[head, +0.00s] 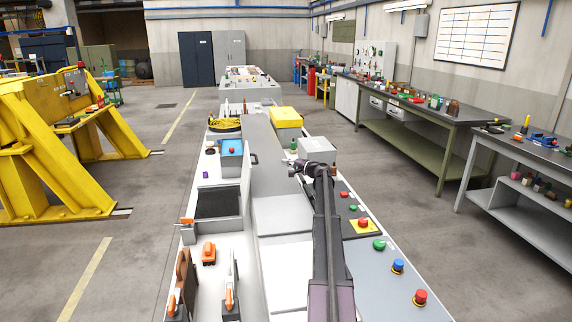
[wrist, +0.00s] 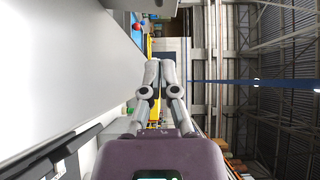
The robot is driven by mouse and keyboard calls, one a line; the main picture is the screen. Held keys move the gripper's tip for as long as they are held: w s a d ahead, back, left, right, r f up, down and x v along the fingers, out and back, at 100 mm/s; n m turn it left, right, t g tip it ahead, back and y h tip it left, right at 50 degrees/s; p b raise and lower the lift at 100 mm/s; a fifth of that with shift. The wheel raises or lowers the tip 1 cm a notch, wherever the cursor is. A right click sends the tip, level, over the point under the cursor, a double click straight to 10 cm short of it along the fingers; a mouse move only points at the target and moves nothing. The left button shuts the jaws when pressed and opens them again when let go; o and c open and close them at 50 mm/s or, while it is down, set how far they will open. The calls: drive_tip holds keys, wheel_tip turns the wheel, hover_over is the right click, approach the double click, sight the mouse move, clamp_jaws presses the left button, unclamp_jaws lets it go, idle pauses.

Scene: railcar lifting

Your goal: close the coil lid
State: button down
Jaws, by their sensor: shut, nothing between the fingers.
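My gripper (head: 303,168) reaches out over the bench beside a light grey box (head: 318,147). In the wrist view its two grey fingers (wrist: 160,64) are together and empty. An open grey bin (head: 218,203) with a dark inside stands left of the gripper. A yellow coil (head: 225,125) lies farther back on the left. No part can be named for certain as the coil lid. A long grey panel (head: 268,150) runs between the bin and the gripper. A broad grey surface (wrist: 65,65) fills the left of the wrist view.
A yellow box (head: 286,117) stands behind the grey box. Several coloured buttons (head: 379,244) line the right side. A blue tray (head: 232,148) and orange-handled tools (head: 209,253) are on the left. A yellow frame (head: 45,140) stands on the floor. Workbenches (head: 420,112) line the right wall.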

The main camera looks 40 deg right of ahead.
drive_tip(key=w+a, duration=0.5)
drive_tip(key=w, duration=0.5)
drive_tip(key=shift+s, duration=0.1)
idle(0.5)
